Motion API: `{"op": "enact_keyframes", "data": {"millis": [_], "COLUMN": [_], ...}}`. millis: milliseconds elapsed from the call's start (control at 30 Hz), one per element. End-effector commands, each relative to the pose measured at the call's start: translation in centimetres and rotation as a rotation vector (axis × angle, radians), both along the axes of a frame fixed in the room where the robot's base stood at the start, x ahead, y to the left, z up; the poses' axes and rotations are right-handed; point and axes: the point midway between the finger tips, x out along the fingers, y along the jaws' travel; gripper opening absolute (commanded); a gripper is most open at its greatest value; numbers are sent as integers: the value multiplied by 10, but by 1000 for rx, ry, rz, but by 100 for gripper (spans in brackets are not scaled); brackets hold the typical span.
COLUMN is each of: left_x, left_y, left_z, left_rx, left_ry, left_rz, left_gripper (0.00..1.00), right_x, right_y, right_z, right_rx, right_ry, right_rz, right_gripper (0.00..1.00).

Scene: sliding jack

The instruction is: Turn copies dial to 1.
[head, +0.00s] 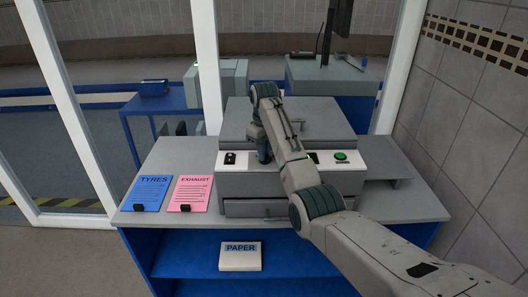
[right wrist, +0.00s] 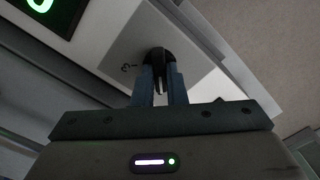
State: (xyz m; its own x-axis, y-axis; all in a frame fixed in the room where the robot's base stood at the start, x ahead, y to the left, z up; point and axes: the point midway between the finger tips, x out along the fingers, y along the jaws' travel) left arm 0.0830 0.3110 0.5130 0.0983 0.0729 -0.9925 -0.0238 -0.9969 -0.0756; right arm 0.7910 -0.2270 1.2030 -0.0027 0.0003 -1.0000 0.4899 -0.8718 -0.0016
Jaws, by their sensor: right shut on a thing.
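The copies dial is a black knob (right wrist: 158,56) on a grey panel, seen in the right wrist view with a "3" mark printed to its left. My right gripper (right wrist: 160,82) is shut on the dial, one finger on each side. In the head view my right gripper (head: 264,155) points down at the white front panel of the copier (head: 290,183) and hides the dial. I cannot read which number the dial points at. A dark display with a green digit (right wrist: 40,4) is cut off at the top left. My left gripper is not in view.
A black switch (head: 230,158) and a green button (head: 341,156) sit on the same panel. A blue TYRES sheet (head: 150,190) and a pink EXHAUST sheet (head: 191,191) lie left of the copier. A PAPER pack (head: 240,262) is on the shelf below.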

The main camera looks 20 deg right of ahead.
Motion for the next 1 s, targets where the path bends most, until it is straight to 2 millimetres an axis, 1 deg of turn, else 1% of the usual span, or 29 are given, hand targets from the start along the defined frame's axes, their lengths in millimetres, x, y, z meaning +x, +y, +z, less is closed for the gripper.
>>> {"op": "enact_keyframes", "data": {"millis": [433, 467, 500, 567, 867, 967, 1000], "left_x": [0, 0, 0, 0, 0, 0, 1], "left_y": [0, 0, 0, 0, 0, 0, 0], "left_z": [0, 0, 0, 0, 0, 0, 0], "left_rx": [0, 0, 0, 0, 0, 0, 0], "left_ry": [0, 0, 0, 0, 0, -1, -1], "left_rz": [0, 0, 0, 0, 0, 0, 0], "left_gripper": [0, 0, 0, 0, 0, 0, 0], "right_x": [1, 1, 1, 0, 0, 2, 3], "right_y": [-1, -1, -1, -1, -1, -1, -1], "right_z": [2, 2, 2, 2, 2, 11, 17], "right_rx": [-2, -2, -2, -1, -1, -1, 0], "right_ry": [-3, -3, -3, -3, -2, -3, -4], "right_rz": [9, 9, 9, 9, 8, 8, 7], "right_gripper": [0, 16, 24, 34, 34, 34, 34]}}
